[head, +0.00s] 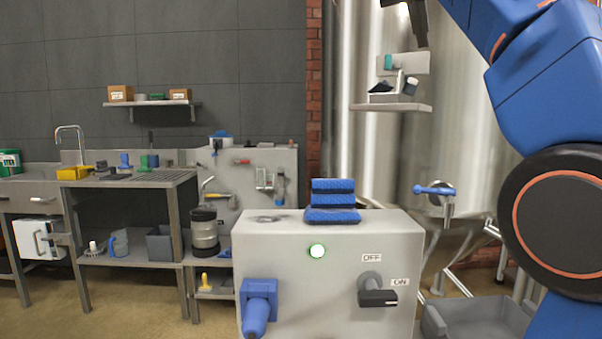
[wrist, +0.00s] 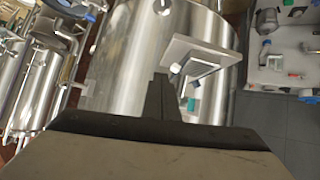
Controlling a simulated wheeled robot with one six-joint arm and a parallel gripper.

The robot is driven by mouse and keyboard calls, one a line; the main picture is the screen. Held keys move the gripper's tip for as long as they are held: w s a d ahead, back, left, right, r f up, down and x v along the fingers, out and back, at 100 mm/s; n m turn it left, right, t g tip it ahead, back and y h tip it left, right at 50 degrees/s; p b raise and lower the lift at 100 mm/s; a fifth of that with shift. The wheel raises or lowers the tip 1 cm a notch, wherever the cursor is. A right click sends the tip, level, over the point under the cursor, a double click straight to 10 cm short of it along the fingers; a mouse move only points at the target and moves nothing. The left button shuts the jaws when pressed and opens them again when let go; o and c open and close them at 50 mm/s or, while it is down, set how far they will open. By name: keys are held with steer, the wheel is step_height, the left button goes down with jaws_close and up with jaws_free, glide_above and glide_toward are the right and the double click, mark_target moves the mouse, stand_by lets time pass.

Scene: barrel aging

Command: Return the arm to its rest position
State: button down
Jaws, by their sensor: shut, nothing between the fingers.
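My gripper (head: 418,22) is at the top of the head view, right of centre, with its fingers pointing down. It is shut and empty. In the wrist view the closed fingers (wrist: 160,95) stand up in the middle, in front of a steel tank (wrist: 135,55). My blue arm fills the right side of the head view. The gripper is in the air above a small wall shelf (head: 392,106) that holds a few small items, and appears to touch nothing.
A grey control box (head: 300,245) with a lit green light, a dark knob by OFF and ON labels, and blue stacked pads (head: 333,201) stands front centre. A steel tank (head: 465,110) with a blue-handled valve (head: 434,190) is behind my arm. A workbench (head: 150,180) stands left.

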steer(key=s+d+f+n+g+y, duration=0.1)
steer(key=s+f, duration=0.9)
steer(key=f, duration=1.2)
steer(key=s+f+n+g+y, duration=0.1)
steer(key=s+f, duration=0.9)
steer(key=f, duration=1.2)
steer(key=s+d+f+n+g+y, duration=0.1)
steer(key=s+f, duration=0.9)
steer(key=f, duration=1.2)
steer(key=n+g+y, duration=0.1)
steer(key=n+y, duration=0.1)
steer(key=y, duration=0.1)
steer(key=shift+d+f+n, duration=0.15)
steer(key=shift+d+n, duration=0.15)
